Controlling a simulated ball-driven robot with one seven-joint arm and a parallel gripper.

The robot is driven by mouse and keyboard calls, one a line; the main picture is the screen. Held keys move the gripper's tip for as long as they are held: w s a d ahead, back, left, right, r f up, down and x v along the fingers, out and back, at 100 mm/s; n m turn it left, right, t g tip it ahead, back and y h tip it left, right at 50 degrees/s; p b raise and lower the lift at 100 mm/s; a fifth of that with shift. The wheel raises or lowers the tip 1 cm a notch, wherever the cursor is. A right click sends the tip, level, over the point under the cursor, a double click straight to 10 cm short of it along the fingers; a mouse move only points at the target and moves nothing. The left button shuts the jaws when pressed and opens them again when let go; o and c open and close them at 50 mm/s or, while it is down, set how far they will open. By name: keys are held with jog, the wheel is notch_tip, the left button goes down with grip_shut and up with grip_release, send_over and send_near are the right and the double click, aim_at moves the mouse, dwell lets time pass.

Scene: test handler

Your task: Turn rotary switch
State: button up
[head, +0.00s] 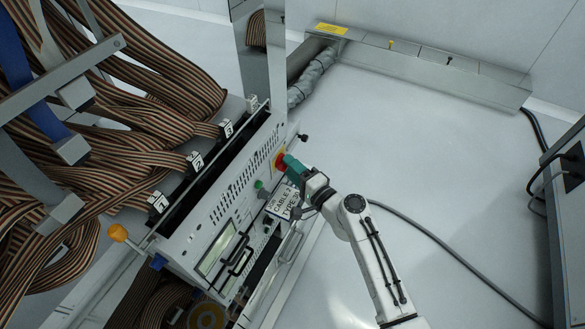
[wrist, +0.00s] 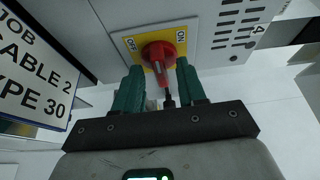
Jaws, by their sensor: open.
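The rotary switch has a red knob (wrist: 158,55) on a yellow square plate (wrist: 188,28) marked OFF and ON in the wrist view. The knob's handle bar points down toward me in that view. My gripper (wrist: 164,80) is open. Its two green fingers point at the switch, one on each side of the lower part of the handle. I cannot tell whether either finger touches it. In the head view the switch plate (head: 278,160) is partly hidden behind my gripper (head: 288,164), on the face of the test handler panel (head: 228,198).
A white sign (wrist: 30,75) reading "JOB CABLE 2 TYPE 30" is close on the left in the wrist view. A green knob (head: 260,185) and black handles (head: 238,255) are on the panel. Striped ribbon cables (head: 150,75) fill the left. The floor (head: 430,170) at right is mostly clear.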

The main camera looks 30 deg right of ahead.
jog(key=p+v, duration=0.1)
jog(key=v, duration=0.9)
jog(key=shift+s+p, duration=0.35)
jog(key=shift+s, duration=0.05)
jog(key=s+a+f+n+g+y+p, duration=0.25)
jog(key=s+a+n+g, duration=0.45)
jog(key=s+n+g, duration=0.35)
jog(key=s+d+r+n+g+h+p, duration=0.1)
jog(key=s+d+r+n+g+h, duration=0.2)
jog(key=s, duration=0.4)
jog(key=s+d+r+n+g+h, duration=0.1)
jog(key=s+d+g+h, duration=0.3)
jog(key=s, duration=0.4)
notch_tip(320, 180, up, 39)
jog(key=d+t+p, duration=0.1)
jog(key=p, duration=3.7)
jog(key=shift+s+d, duration=0.35)
jog(key=shift+d, duration=0.05)
